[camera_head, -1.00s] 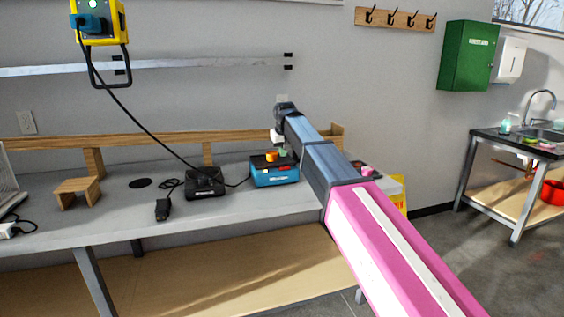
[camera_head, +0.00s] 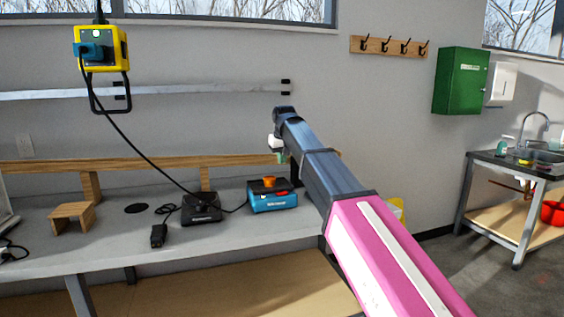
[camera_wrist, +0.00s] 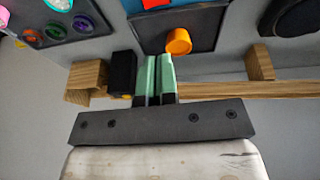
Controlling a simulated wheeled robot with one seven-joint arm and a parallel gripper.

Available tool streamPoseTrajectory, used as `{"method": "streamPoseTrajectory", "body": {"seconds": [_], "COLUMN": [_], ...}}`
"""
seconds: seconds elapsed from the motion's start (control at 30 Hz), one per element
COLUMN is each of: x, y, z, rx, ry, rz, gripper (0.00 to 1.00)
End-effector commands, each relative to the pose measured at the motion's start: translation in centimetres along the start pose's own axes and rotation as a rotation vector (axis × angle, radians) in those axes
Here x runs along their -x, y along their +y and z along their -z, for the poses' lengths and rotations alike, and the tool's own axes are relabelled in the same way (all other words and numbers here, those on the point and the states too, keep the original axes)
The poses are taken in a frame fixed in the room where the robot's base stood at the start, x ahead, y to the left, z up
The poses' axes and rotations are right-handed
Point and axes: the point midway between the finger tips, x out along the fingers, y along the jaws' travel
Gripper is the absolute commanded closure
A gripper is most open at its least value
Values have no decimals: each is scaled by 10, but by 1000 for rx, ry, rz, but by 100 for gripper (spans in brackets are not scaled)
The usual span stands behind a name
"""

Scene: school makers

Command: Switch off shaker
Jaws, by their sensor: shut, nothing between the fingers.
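A blue box (camera_head: 273,203) that looks like the shaker stands on the grey bench, with a dark top, an orange cup-like piece (camera_head: 269,182) and a red patch. In the wrist view the orange piece (camera_wrist: 179,41) shows on a dark plate (camera_wrist: 205,33), just beyond my fingers. My gripper (camera_head: 281,157) is above the box, apart from it, with its mint-green fingers (camera_wrist: 158,77) pressed together and empty. I cannot make out a switch or whether the shaker is running.
A black device (camera_head: 201,211), black adapter (camera_head: 159,234) and wooden stand (camera_head: 72,216) are to the left. A wooden ledge (camera_head: 140,163) runs behind.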

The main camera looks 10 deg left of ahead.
Motion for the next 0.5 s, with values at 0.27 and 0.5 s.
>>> {"method": "streamPoseTrajectory", "body": {"seconds": [0.27,0.5], "x": [5,-5], "y": [3,3], "z": [-1,-2], "rx": [2,2], "ry": [1,0], "rz": [0,0], "gripper": [100,100]}}
